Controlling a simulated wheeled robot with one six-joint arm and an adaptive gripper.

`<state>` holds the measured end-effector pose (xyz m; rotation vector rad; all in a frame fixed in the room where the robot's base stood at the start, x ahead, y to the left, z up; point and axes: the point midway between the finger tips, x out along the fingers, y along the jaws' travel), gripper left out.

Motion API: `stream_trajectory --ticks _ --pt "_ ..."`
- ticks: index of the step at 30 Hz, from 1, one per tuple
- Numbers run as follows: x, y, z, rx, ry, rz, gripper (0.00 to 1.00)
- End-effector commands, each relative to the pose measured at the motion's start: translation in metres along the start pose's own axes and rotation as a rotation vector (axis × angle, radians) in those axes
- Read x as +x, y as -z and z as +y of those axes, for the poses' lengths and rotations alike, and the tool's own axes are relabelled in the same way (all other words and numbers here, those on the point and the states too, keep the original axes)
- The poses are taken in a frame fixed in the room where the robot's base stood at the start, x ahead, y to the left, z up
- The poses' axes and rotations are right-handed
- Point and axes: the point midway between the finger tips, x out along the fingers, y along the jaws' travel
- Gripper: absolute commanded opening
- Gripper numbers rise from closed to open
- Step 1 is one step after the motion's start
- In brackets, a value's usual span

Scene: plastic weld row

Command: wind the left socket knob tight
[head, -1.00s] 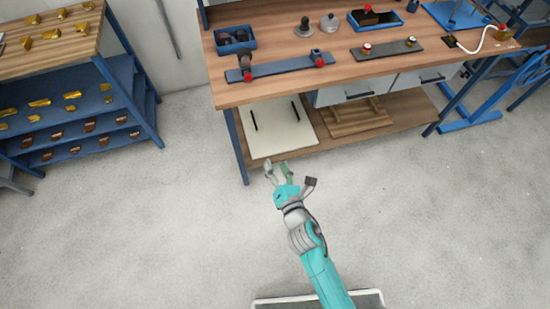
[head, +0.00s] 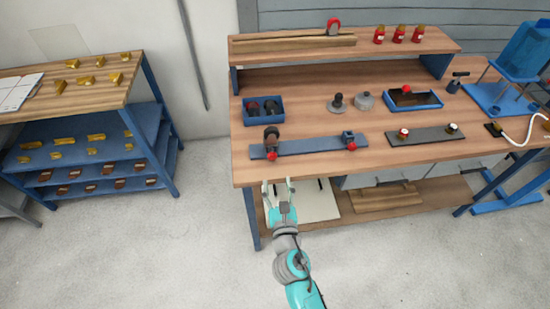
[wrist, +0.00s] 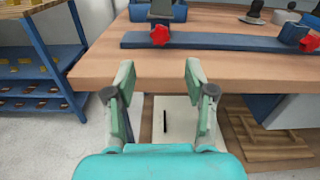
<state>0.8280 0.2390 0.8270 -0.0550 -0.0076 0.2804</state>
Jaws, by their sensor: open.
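A blue rail (head: 310,148) lies along the front of the wooden bench and carries two sockets. The left socket (head: 271,136) is dark and has a red knob (head: 272,156) on its front side. This left knob is a red star shape in the wrist view (wrist: 160,36), ahead of the jaws and between them. The right socket (head: 348,135) has a red knob (head: 351,147) too; it shows at the right edge of the wrist view (wrist: 309,43). My gripper (head: 278,184) is open and empty, just in front of the bench edge, apart from the left knob.
The bench top (head: 215,0) is not blocked in front of the rail. A blue bin (head: 263,108) with dark parts stands behind the left socket. A dark plate (head: 425,135) with two knobs lies to the right. A blue shelf unit (head: 75,140) stands at left.

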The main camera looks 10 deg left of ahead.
Motion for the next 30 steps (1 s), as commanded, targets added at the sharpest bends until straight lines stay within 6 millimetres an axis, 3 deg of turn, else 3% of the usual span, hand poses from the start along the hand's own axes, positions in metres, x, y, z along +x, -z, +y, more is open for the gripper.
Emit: stream_trajectory --ticks 9,15,29,30 --pt "0.055 -0.001 -0.001 0.003 0.001 -0.002 0.55" --pt "0.079 -0.001 -0.001 0.002 0.001 -0.001 0.55" --pt "0.090 0.000 -0.001 0.002 0.001 0.000 0.55" --pt "0.090 0.000 -0.001 0.002 0.001 0.000 0.50"
